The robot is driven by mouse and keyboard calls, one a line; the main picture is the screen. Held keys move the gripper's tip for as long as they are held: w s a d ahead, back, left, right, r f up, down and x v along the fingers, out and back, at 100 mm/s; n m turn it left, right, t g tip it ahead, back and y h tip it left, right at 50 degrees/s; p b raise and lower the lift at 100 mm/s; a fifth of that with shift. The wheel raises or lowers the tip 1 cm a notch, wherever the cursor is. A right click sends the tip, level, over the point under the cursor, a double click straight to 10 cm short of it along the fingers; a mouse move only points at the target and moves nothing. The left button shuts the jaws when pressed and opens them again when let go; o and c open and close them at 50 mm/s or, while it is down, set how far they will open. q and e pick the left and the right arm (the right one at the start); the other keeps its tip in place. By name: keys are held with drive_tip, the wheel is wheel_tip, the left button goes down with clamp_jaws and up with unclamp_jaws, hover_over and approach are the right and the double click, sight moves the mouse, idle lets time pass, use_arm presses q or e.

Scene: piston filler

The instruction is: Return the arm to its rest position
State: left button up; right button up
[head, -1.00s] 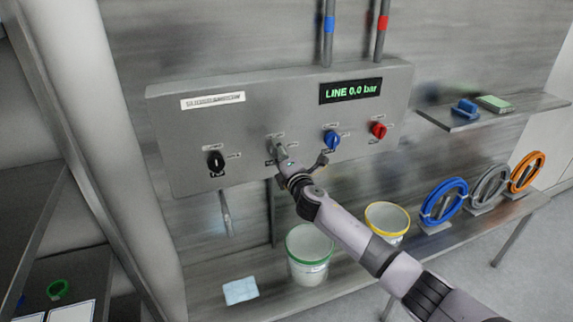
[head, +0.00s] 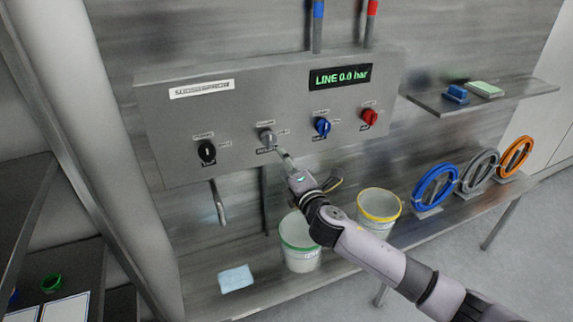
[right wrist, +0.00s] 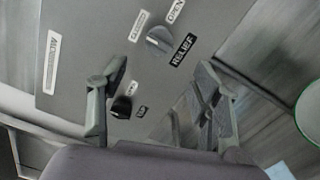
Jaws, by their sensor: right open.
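My right arm reaches in from the lower right in the head view. Its gripper (head: 308,166) is open and empty, just below and in front of the grey control panel (head: 280,98). The grey knob (head: 267,138) is up and left of the gripper, apart from it. In the right wrist view the open fingers (right wrist: 160,100) frame part of the panel, with the grey knob (right wrist: 159,40) beyond them and the black knob (right wrist: 121,107) beside the left finger. My left gripper is not in view.
A blue knob (head: 322,127) and a red knob (head: 370,117) sit on the panel. A green-rimmed bucket (head: 300,258) and a yellow-rimmed bucket (head: 380,210) stand below. Blue, grey and orange hose coils stand at right. A display (head: 340,77) reads LINE 0.0 bar.

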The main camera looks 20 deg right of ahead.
drive_tip(key=shift+f, duration=0.15)
